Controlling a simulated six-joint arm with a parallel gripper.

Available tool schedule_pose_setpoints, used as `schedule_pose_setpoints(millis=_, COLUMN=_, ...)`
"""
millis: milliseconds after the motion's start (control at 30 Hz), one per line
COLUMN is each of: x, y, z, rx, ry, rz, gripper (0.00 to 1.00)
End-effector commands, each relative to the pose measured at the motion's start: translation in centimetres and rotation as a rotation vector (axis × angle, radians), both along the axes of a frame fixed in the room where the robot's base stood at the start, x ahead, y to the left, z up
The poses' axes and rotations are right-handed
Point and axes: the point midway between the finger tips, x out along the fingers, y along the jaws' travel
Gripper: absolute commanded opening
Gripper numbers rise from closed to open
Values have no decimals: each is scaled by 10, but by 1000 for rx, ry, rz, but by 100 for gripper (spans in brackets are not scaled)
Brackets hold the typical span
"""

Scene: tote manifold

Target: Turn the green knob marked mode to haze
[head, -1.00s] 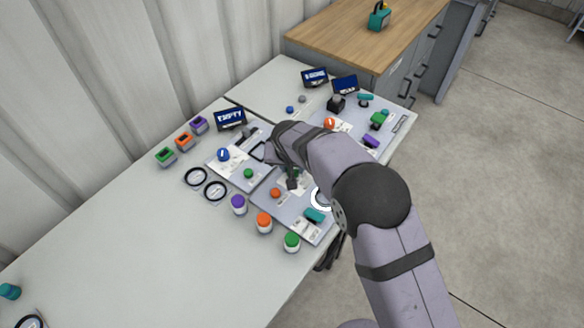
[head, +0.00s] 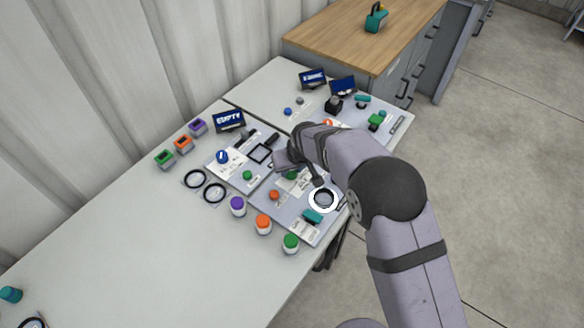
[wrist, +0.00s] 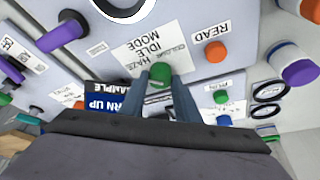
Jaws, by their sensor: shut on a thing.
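The green mode knob (wrist: 158,76) sits in front of a white label reading MODE, IDLE and HAZE, upside down in the wrist view. My gripper (wrist: 160,82) is shut on this knob, one finger on each side. The knob's pointer is hidden, so its setting cannot be told. In the head view, the green knob (head: 291,174) shows only in part under my wrist, on the grey panel (head: 262,203).
An orange knob (wrist: 215,51) by a READ label is close beside my gripper. A purple handle (wrist: 62,34) and a white ring (head: 323,198) also stand nearby. Several coloured jars line the panel's front edge. The table's left part is mostly clear.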

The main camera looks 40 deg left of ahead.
Motion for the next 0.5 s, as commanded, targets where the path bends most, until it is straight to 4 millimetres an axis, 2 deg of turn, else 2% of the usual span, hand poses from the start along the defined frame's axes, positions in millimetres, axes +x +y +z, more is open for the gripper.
schedule_pose_setpoints(millis=200, x=-1, y=-1, z=-1, rx=-4, ry=0, rz=2, gripper=6)
schedule_pose_setpoints(millis=233, x=-1, y=-1, z=-1, rx=-4, ry=0, rz=2, gripper=34)
schedule_pose_setpoints(millis=300, x=-1, y=0, z=-1, rx=-4, ry=0, rz=2, gripper=47)
schedule_pose_setpoints(millis=500, x=0, y=0, z=0, rx=-2, ry=-1, rz=1, gripper=47)
